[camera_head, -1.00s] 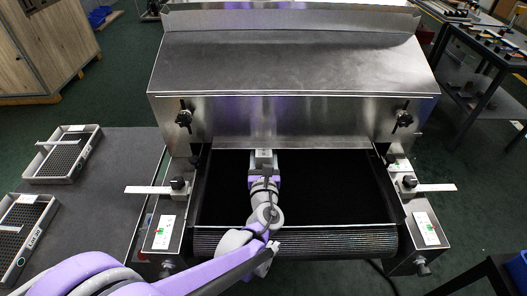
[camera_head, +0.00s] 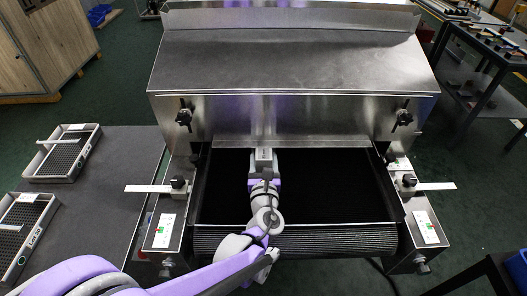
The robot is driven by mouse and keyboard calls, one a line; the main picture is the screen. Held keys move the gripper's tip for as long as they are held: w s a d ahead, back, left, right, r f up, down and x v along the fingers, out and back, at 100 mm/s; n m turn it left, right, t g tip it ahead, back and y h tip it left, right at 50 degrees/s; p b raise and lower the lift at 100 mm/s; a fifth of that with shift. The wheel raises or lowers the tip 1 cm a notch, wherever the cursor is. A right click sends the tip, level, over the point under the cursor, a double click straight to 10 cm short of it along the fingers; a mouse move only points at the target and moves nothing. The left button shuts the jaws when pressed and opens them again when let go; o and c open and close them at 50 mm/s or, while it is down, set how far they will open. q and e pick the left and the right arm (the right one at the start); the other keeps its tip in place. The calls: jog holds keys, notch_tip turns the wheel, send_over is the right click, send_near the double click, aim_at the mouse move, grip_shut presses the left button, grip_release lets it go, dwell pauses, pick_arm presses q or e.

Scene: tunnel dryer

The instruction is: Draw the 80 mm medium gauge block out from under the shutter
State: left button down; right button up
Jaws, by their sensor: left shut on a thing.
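The steel shutter (camera_head: 330,141) hangs across the front of the dryer, above the black belt (camera_head: 330,190). The gauge block (camera_head: 264,153) is a small light grey piece at the shutter's lower edge, left of the belt's middle. My left gripper (camera_head: 264,165) is shut on this block, with the arm reaching in from the front left over the belt. The gripper hides most of the block, and I cannot tell how much of it lies under the shutter. My right gripper is not in view.
Two black knobs (camera_head: 184,118) (camera_head: 402,118) sit on the dryer's front. Side guides with rulers (camera_head: 148,189) (camera_head: 436,186) flank the belt. Two trays with dark mesh floors (camera_head: 92,159) (camera_head: 43,212) lie on the grey table at left. The belt's right half is clear.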

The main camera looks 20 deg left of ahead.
pick_arm(q)
jog(key=shift+v, duration=2.1)
jog(key=shift+c, duration=0.7)
grip_release()
jog(key=p+v, duration=0.1)
jog(key=v, duration=1)
